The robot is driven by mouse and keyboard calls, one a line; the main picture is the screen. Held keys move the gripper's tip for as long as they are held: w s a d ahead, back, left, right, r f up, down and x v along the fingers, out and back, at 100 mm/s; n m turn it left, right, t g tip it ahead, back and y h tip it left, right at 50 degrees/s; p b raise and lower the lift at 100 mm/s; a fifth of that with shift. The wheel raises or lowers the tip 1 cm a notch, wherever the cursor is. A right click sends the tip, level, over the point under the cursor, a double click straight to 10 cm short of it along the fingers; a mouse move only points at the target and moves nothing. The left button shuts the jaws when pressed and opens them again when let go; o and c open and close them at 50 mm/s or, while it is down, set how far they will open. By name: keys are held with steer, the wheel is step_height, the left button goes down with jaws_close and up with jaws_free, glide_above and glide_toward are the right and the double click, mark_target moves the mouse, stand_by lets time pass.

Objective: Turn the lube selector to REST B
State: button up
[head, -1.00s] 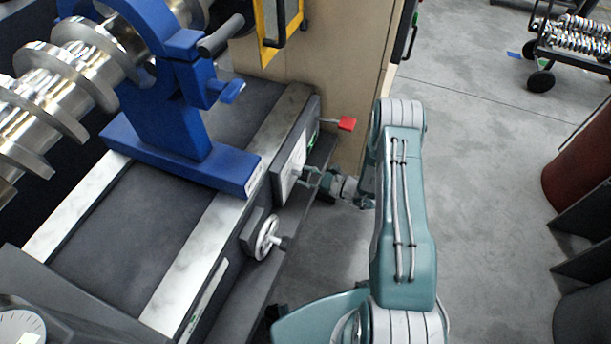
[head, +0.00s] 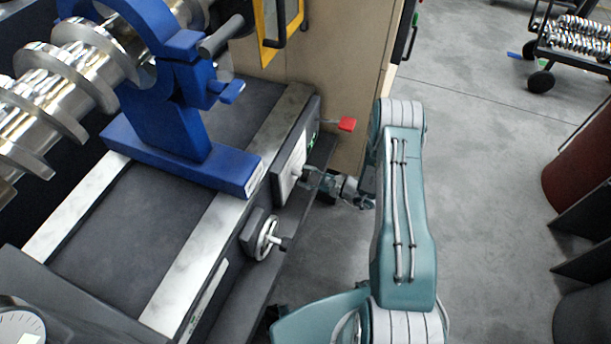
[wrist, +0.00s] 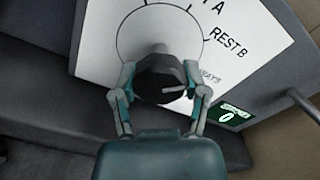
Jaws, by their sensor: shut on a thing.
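The lube selector is a dark round knob (wrist: 160,78) on a white dial plate (wrist: 100,50) in the wrist view. The REST B mark (wrist: 228,46) is at the upper right of the dial, with an "A" mark above it and a partly hidden mark ending in "WAYS" below it. A light pointer line on the knob points right, towards the "WAYS" mark and below REST B. My gripper (wrist: 161,92) is shut on the knob, one finger on each side. In the head view my gripper (head: 308,180) is at the plate (head: 290,165), and the knob is mostly hidden.
A red-ended lever (head: 347,124) sticks out beyond the plate. A handwheel (head: 266,238) is on the near machine side. A green label (wrist: 231,115) is below the dial.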

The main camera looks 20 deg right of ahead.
steer(key=shift+w, duration=0.1)
steer(key=o, duration=1.1)
steer(key=shift+a, duration=0.1)
steer(key=shift+o, duration=0.2)
steer(key=v, duration=1.2)
